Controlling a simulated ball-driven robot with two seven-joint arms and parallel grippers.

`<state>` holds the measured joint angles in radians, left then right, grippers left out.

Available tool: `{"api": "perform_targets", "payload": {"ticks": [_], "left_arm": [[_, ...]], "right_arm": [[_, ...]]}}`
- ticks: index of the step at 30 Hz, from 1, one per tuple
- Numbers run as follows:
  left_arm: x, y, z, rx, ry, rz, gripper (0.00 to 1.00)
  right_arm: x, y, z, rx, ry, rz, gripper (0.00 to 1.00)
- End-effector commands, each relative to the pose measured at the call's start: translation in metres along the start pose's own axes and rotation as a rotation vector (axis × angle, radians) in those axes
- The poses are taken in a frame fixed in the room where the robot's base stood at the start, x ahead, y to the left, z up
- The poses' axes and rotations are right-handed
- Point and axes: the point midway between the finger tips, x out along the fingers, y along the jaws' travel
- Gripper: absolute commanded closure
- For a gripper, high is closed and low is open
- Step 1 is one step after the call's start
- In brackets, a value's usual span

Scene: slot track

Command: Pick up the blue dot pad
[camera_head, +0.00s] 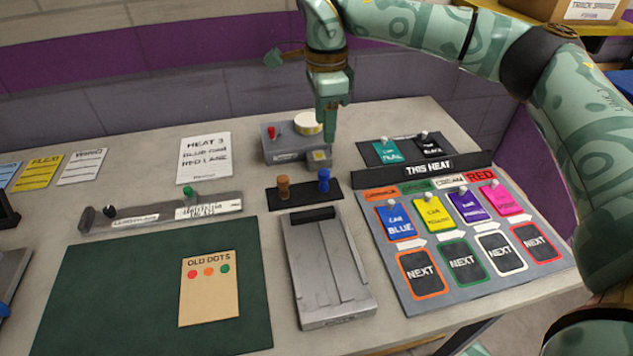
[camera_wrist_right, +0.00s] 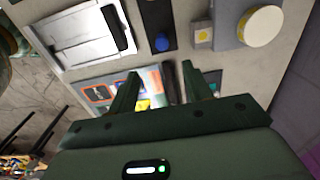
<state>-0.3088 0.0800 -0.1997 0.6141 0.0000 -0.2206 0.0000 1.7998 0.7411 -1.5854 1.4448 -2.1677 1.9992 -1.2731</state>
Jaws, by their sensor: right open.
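A small upright blue piece with a knob top (camera_head: 324,181) stands on the right part of a black strip (camera_head: 304,194); it is the piece that best fits the blue dot pad. It also shows in the right wrist view (camera_wrist_right: 162,43). A brown-orange piece (camera_head: 283,187) of similar shape stands to its left. My right gripper (camera_head: 330,135) points down above and behind the blue piece, by the grey device. In the right wrist view its fingers (camera_wrist_right: 160,72) are apart with nothing held between them. My left gripper is out of view.
A grey device (camera_head: 285,148) with a red knob and pale round top stands behind the strip. A metal slotted block (camera_head: 325,285) lies in front. A board of cards (camera_head: 470,270) is right, a green mat (camera_head: 120,310) with an OLD DOTS card (camera_head: 208,300) left.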

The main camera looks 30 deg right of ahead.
Motion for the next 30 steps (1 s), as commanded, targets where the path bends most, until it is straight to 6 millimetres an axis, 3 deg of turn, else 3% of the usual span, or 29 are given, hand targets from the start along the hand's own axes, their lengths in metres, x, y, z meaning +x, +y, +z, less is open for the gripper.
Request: {"api": "perform_targets", "payload": {"ticks": [12, 20, 30], "left_arm": [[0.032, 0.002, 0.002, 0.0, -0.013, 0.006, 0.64], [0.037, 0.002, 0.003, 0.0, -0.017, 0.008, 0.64], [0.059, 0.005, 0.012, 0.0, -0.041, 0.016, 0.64]], "right_arm": [[0.095, 0.0, 0.0, -0.002, 0.0, 0.006, 0.5], [0.114, -0.001, 0.0, 0.0, -0.001, 0.003, 0.5], [0.164, -0.006, -0.002, 0.0, 0.001, 0.005, 0.5]]}}
